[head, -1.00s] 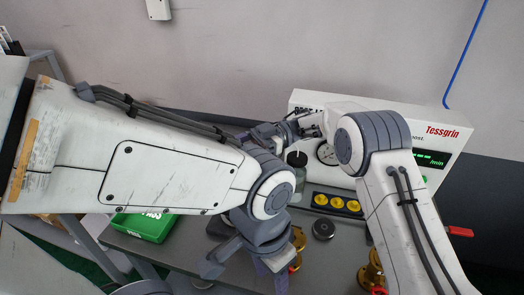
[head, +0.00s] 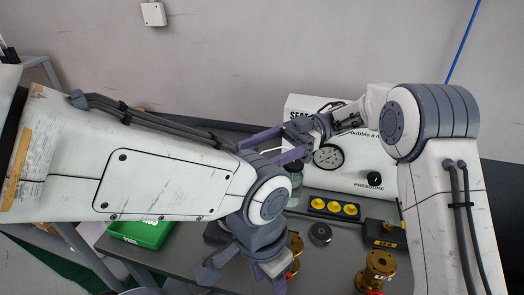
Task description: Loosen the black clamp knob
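A small dark rounded top (head: 296,166), possibly the black clamp knob, shows just below my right gripper's lower finger, partly hidden. My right gripper (head: 275,148) reaches in from the right in front of the white instrument. Its two purple fingers are spread apart with nothing seen between them. I cannot tell whether the lower finger touches the dark top. My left gripper (head: 245,272) points down over the front of the bench. Its fingers are mostly hidden by its own wrist and the frame edge.
The white instrument (head: 300,106) has a gauge (head: 328,157) and a black PRESSURE knob (head: 374,179). On the bench are a tray of yellow caps (head: 333,208), a round dark part (head: 320,233), a black box (head: 384,234), a brass fitting (head: 379,266) and a green box (head: 141,233).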

